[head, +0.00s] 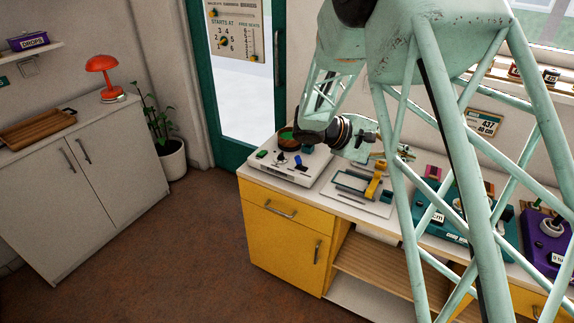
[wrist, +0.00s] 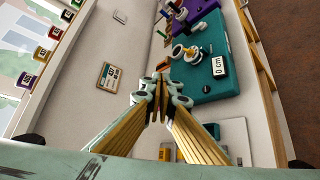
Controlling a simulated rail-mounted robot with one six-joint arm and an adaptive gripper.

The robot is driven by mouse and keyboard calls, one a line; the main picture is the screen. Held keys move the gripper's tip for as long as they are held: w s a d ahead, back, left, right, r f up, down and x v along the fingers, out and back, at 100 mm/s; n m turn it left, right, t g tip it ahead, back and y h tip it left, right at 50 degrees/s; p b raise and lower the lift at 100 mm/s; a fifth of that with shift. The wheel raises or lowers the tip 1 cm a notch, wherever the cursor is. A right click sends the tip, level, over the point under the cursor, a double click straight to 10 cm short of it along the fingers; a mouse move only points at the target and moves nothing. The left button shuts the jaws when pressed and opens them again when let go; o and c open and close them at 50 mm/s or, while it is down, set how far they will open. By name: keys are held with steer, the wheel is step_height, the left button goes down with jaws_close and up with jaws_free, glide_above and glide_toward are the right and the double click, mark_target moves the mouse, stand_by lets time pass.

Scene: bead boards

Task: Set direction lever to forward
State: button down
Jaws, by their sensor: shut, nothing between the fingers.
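My gripper (wrist: 160,80) is shut and empty, its fingertips together in the middle of the wrist view. In the head view my gripper (head: 404,154) is above the counter, partly behind my arm's struts. I cannot tell for sure which part is the direction lever. A teal box (wrist: 222,62) with a "0 cm" display and a pale knob (wrist: 190,53) lies beyond the fingertips, apart from them. The teal box also shows in the head view (head: 436,222), partly hidden by my arm. A purple box (head: 541,236) stands to its right.
The white counter (head: 330,200) also carries a white unit (head: 283,167) at its left end and a pale board with a yellow piece (head: 376,181). A wall sign (wrist: 108,77) hangs behind. A grey cabinet (head: 85,190) stands at left; brown floor between is clear.

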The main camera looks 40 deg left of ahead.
steer(key=s+a+f+n+t, duration=0.2)
steer(key=a+f+t, duration=0.15)
steer(key=a, duration=0.75)
steer(key=n+t+y+p, duration=0.1)
steer(key=n+t+y, duration=0.45)
steer(key=y, duration=0.25)
glide_toward(288, 170)
step_height(288, 170, up, 3)
steer(key=shift+f, duration=0.15)
steer(key=shift+w+d+r, duration=0.1)
steer(key=shift+w+r, duration=0.05)
steer(key=shift+w, duration=1.5)
steer(key=shift+w+a+r, duration=0.1)
steer(key=shift+w+r, duration=0.1)
steer(key=shift+w, duration=1.45)
steer(key=shift+w+d+r, duration=0.1)
steer(key=shift+w+r, duration=0.05)
steer(key=shift+w, duration=1.5)
steer(key=shift+w+d+m+b, duration=0.1)
steer(key=shift+m+b, duration=0.15)
steer(key=shift+b, duration=0.15)
